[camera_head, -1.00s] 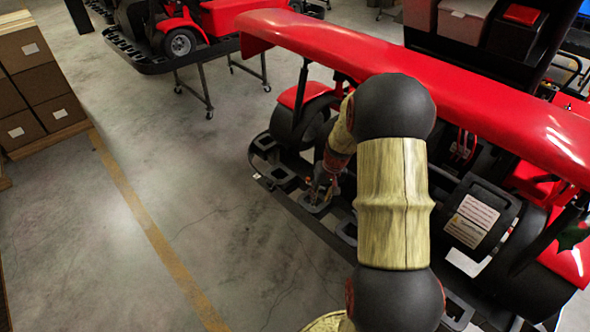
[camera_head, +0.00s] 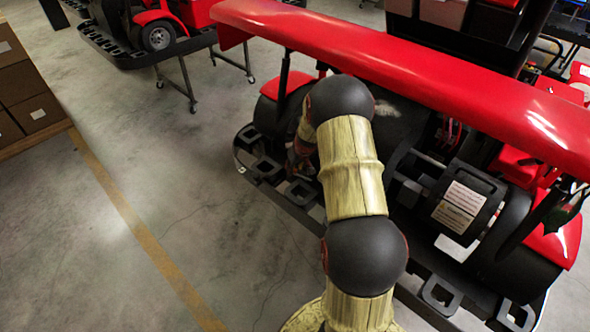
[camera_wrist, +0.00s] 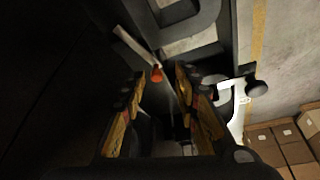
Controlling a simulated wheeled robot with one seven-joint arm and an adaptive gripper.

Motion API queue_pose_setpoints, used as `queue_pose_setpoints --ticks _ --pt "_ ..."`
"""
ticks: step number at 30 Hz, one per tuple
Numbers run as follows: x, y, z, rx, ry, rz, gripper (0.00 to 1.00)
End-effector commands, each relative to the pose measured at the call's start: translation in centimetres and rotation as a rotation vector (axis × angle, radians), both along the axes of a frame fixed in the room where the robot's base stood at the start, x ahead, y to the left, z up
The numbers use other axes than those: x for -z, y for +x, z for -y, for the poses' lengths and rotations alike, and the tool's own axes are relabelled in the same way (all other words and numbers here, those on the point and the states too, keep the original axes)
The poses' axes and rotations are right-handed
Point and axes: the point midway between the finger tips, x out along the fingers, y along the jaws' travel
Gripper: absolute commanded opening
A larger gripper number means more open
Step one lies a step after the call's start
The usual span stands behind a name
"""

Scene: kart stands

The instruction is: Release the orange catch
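The orange catch (camera_wrist: 157,74) is a small orange piece by a pale bar on the dark kart frame, in the upper middle of the wrist view. My gripper (camera_wrist: 160,82) is open, with a finger on either side and a clear gap between. The catch shows between the fingertips or just beyond them; I cannot tell whether either finger touches it. In the head view my arm crosses the kart's front side and largely hides the gripper; the catch cannot be made out there.
The kart's red panel (camera_head: 420,75) runs above the arm. Its black slotted side frame (camera_head: 270,170) lies below. A white bracket with a black knob (camera_wrist: 257,88) is right of the fingers. Open concrete floor is at left, with cardboard boxes (camera_head: 30,95) beyond.

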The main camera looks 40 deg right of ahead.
Motion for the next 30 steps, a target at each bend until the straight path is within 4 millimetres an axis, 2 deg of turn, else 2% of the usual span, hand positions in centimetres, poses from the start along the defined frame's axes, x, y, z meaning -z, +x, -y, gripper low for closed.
queue_pose_setpoints --ticks 3,12,27,30 --pt "0.73 0.29 0.09 0.001 0.000 0.000 0.31" --pt "0.88 0.36 0.10 0.000 0.000 0.000 0.31" --pt "0.86 0.38 0.10 0.000 0.000 0.001 0.03" --pt "0.85 0.39 0.09 0.000 0.000 0.001 0.00"
